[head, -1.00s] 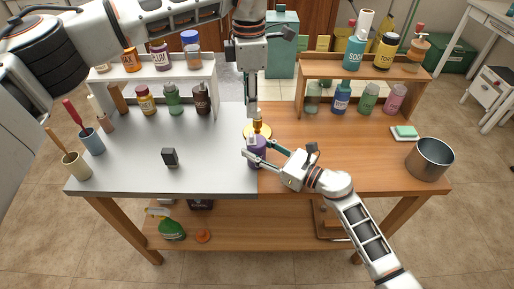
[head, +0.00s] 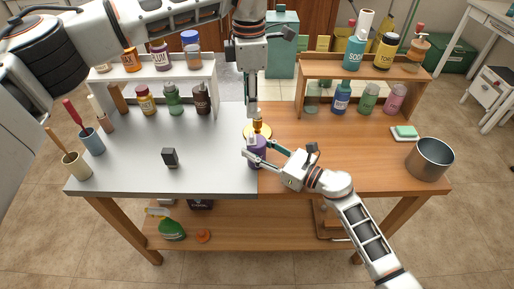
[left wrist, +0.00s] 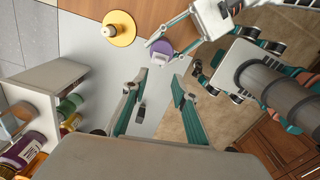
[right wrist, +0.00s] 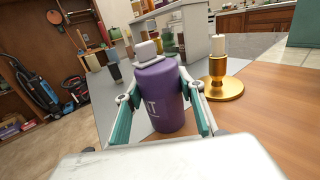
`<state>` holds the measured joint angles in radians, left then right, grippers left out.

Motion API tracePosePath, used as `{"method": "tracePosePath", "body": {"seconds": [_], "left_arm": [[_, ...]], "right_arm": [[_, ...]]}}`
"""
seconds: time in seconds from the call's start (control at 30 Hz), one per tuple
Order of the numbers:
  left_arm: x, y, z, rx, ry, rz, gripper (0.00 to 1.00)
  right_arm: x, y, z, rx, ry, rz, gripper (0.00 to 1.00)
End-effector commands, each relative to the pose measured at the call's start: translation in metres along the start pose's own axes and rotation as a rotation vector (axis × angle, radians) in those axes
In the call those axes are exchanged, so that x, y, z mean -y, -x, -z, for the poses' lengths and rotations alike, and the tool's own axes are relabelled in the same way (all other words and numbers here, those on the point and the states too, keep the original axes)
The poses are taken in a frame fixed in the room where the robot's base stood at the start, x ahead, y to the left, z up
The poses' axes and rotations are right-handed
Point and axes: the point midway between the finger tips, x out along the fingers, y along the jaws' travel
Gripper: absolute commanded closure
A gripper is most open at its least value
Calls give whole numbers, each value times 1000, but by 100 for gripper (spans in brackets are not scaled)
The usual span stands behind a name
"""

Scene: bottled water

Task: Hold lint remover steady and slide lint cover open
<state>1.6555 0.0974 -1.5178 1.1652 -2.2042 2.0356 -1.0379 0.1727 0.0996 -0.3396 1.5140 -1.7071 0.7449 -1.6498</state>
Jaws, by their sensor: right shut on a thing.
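The purple cylinder with a pale top and a partly hidden label ending in "T" (right wrist: 160,98) stands upright on the table; I take it as the lint remover. It shows also in the head view (head: 258,152) and left wrist view (left wrist: 164,48). My right gripper (head: 257,148) is shut around its sides. Its fingers press both sides in the right wrist view (right wrist: 158,95). My left gripper (left wrist: 160,76) is open and empty. It hangs pointing down above the table, behind the cylinder in the head view (head: 251,108). I cannot tell whether the pale top is the cover.
A gold candle holder (right wrist: 219,88) with a candle stands close beside the cylinder. A small dark box (head: 170,157) stands on the grey table half (head: 215,165). Shelves with bottles line the back. A metal pot (head: 429,158) and green sponge (head: 405,131) are right.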

Motion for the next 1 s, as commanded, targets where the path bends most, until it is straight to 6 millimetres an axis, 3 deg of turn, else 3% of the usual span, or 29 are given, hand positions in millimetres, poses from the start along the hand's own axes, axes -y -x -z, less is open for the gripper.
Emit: {"method": "tracePosePath", "body": {"seconds": [0.07,0.17,0.2,0.47,0.7,1.0], "left_arm": [[0,0,0,0,0,0,72],[0,-1,1,7,-2,5,98],[1,-3,2,17,-5,13,100],[6,-28,22,254,-66,133,100],[0,-38,74,569,-93,153,100],[-11,-34,136,761,-85,59,100]], "right_arm": [[0,0,0,0,0,0,80],[0,0,0,0,0,0,80],[0,0,0,0,0,0,80],[0,0,0,1,0,0,80],[0,0,0,0,0,0,80],[0,0,0,0,0,0,80]]}}
